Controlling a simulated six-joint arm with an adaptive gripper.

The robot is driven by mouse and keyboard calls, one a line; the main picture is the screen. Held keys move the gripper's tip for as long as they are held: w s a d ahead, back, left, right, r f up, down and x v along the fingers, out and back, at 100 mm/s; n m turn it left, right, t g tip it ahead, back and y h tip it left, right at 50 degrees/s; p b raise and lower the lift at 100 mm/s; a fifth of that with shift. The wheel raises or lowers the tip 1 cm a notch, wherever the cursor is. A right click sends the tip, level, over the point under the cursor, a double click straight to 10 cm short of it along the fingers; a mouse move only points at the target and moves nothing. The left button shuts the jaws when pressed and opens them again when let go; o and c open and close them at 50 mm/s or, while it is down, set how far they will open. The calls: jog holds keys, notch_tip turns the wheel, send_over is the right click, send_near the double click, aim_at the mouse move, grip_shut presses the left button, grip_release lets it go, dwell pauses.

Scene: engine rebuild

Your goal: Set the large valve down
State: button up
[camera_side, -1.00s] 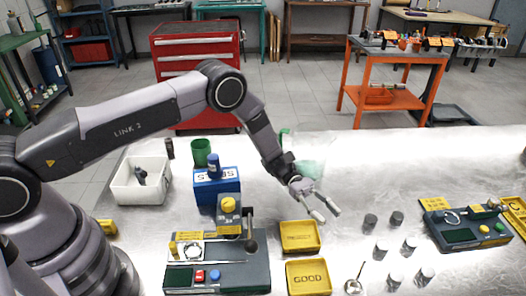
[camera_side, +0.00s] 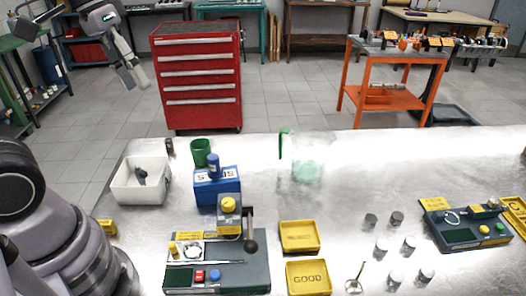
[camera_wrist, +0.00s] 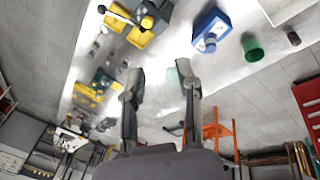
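A metal valve (camera_side: 354,285) with a round head and a thin stem is on the bench, right of the yellow GOOD tray (camera_side: 308,278). Its head is low and its stem leans up to the right. I cannot confirm from its size that it is the large valve. My gripper (camera_side: 138,72) is raised high at the upper left in the side view, far from the valve. In the wrist view its two fingers (camera_wrist: 160,72) are spread apart with nothing between them. I cannot pick out the valve in the wrist view.
A second yellow tray (camera_side: 299,237) lies behind the GOOD tray. A press-like fixture (camera_side: 229,218) stands left of them, with a blue box (camera_side: 217,187) behind it. Several metal cylinders (camera_side: 381,251) stand on the right. A white bin (camera_side: 139,182) is at left.

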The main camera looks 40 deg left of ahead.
jog(key=s+a+m+t+y, duration=0.1)
jog(key=s+a+t+y, duration=0.1)
jog(key=s+a+t, duration=0.1)
jog(key=s+a, duration=0.1)
jog(key=s, duration=0.1)
jog(key=shift+s+a+m, duration=0.3)
jog(key=shift+a, duration=0.1)
dwell(0.8)
